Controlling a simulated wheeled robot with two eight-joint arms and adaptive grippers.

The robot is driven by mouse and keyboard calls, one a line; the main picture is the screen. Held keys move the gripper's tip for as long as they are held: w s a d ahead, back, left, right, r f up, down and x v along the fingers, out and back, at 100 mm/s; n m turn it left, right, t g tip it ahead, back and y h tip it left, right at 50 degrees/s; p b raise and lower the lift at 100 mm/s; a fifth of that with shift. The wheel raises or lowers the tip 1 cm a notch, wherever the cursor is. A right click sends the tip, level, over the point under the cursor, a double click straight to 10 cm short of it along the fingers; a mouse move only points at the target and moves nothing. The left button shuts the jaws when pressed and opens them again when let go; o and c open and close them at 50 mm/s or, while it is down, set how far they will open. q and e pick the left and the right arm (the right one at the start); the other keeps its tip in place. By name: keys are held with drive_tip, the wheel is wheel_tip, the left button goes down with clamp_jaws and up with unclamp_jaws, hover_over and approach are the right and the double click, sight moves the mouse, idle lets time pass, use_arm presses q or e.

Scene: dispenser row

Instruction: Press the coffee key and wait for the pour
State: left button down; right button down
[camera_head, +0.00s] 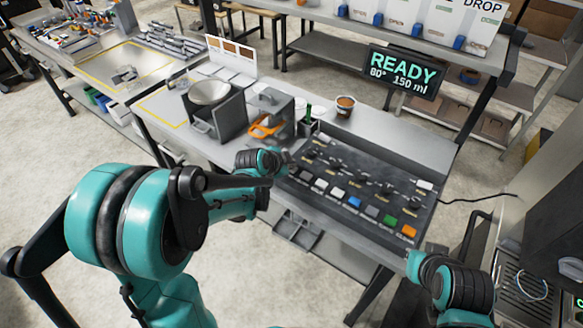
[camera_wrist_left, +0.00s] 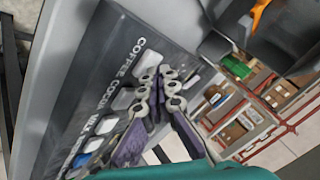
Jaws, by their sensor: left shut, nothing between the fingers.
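The key panel (camera_head: 365,165) is a dark slab on the grey counter with a row of coloured keys along its front edge. In the left wrist view the whitish coffee key (camera_wrist_left: 148,60) lies beside the printed word COFFEE, at the far end of the row. My left gripper (camera_head: 287,158) is at the panel's left end. In the left wrist view its fingers (camera_wrist_left: 165,80) are shut and empty, their tips right by the coffee key and partly covering it. I cannot tell whether they touch it. The display (camera_head: 404,73) reads READY, 80°, 150 ml. My right gripper's fingers are not visible.
A cup with brown contents (camera_head: 345,106) stands behind the panel. A grey machine with a bowl (camera_head: 210,92) and an orange-handled item (camera_head: 265,126) stand left of the panel. The cocoa key (camera_wrist_left: 122,98) is beside the coffee key. A blue key (camera_head: 354,202) is farther right.

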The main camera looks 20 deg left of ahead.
use_arm(q)
drive_tip(key=shift+f, duration=0.2)
drive_tip(key=shift+r, duration=0.1)
drive_tip(key=shift+r+p, duration=0.6)
drive_tip(key=shift+r, duration=0.25)
wheel_tip(320, 180, up, 5)
drive_tip(key=p, duration=0.4)
idle(0.4)
